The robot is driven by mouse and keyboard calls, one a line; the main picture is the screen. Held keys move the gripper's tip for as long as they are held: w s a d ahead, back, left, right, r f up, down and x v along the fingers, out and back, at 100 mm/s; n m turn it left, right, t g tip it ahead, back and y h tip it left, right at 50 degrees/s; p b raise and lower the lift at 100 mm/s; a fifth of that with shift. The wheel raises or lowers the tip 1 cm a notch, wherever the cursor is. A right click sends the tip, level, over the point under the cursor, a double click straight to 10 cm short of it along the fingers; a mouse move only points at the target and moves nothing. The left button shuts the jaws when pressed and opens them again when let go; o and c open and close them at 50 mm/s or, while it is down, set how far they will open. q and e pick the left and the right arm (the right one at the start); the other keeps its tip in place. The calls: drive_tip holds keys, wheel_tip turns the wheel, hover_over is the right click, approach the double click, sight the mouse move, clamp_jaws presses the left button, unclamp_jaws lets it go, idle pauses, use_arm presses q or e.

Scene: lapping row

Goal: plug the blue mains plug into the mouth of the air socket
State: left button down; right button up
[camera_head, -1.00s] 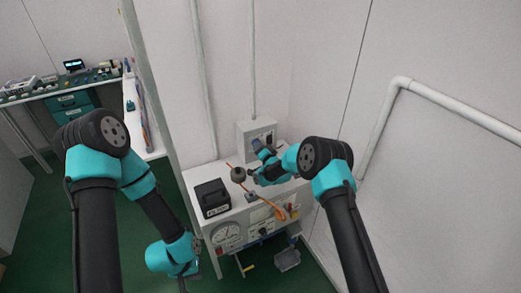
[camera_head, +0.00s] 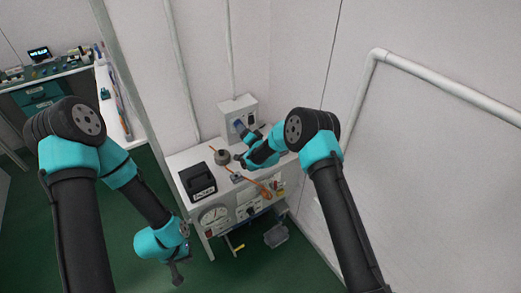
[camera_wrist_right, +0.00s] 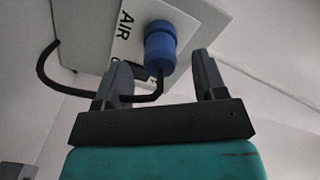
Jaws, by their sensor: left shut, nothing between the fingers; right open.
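The blue plug (camera_wrist_right: 160,48) stands out from the face of the white socket box (camera_wrist_right: 88,22), beside the AIR label (camera_wrist_right: 124,22). Its far end hides the socket mouth, so I cannot see how deep it sits. A black cable (camera_wrist_right: 75,94) bends away from its near end. My right gripper (camera_wrist_right: 160,82) is open, with its fingers on either side below the plug and apart from it. In the head view the plug (camera_head: 240,126) shows small on the box (camera_head: 236,105), with my right gripper (camera_head: 246,148) just in front. My left gripper (camera_head: 177,277) is shut and empty, low over the floor.
The white bench (camera_head: 178,160) carries a black box (camera_head: 197,182), a round brown-grey object (camera_head: 222,157) and an orange item (camera_head: 264,190). Gauges (camera_head: 213,214) are on its front. A grey bin (camera_head: 276,235) is below. Walls close in behind and right.

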drive_tip(key=v, duration=1.4)
drive_tip(key=shift+s+d, duration=0.15)
drive_tip(key=shift+s, duration=0.1)
drive_tip(key=s+d+f+n+g+h, duration=0.1)
drive_tip(key=s+d+f+g, duration=0.3)
drive_tip(key=s, duration=0.4)
drive_tip(key=s+d+f+n+g+h, duration=0.1)
drive_tip(key=s+d+f+g+h, duration=0.15)
drive_tip(key=s+d+f, duration=0.4)
drive_tip(key=s+d+f+g+h, duration=0.1)
drive_tip(key=s+d+f+g, duration=0.3)
drive_tip(key=s, duration=0.5)
drive_tip(key=s+d+r+n+g, duration=0.1)
drive_tip(key=s+g, duration=0.3)
drive_tip(key=s, duration=0.8)
drive_tip(key=shift+g, duration=0.35)
drive_tip(key=shift+w, duration=0.1)
